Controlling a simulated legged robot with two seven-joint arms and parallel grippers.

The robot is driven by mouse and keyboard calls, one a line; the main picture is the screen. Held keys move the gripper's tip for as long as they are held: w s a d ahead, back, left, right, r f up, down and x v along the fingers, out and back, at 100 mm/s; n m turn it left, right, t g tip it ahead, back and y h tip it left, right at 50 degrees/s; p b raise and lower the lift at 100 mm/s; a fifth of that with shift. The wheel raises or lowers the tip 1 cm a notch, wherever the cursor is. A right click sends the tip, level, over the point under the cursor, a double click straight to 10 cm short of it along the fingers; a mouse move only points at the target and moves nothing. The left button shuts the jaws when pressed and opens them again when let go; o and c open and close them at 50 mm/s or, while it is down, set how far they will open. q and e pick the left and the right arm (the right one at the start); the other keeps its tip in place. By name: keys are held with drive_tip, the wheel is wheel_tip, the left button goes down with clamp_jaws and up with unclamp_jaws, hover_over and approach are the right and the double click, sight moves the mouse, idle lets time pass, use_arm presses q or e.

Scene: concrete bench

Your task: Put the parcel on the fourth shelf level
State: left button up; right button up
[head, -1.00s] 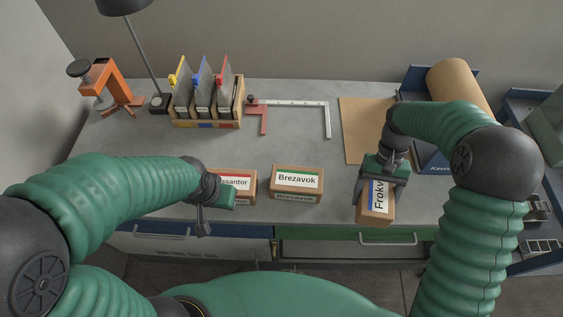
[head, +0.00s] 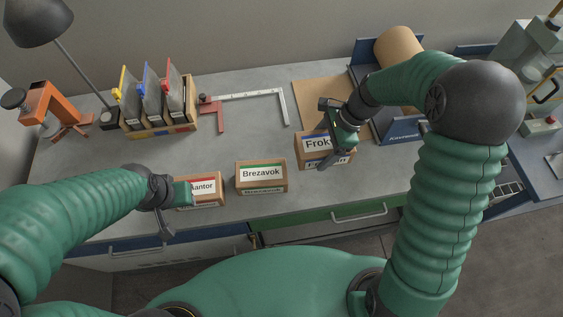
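A brown parcel with a blue-edged label starting "Frok" (head: 311,145) is at the bench's right half, label towards me. My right gripper (head: 334,136) spans it from back to front and appears shut on it, hiding part of the label. I cannot tell whether the parcel touches the bench. A green-labelled "Brezavok" parcel (head: 261,174) stands to its left. A red-labelled parcel (head: 207,188) stands further left, partly hidden by my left gripper (head: 176,205), which hangs at its left side; its opening is unclear. No fourth shelf level is recognisable.
A cardboard sheet (head: 311,100) and paper roll (head: 399,44) lie behind the parcel. A blue bench (head: 540,165) stands right.

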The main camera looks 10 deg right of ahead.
sight(310, 171)
drive_tip(key=f+b, duration=0.1)
drive_tip(key=f, duration=0.8)
drive_tip(key=shift+a, duration=0.2)
drive_tip(key=shift+d+f, duration=0.1)
drive_tip(key=shift+f, duration=0.25)
drive_tip(key=shift+f, duration=0.1)
drive_tip(key=o, duration=1.9)
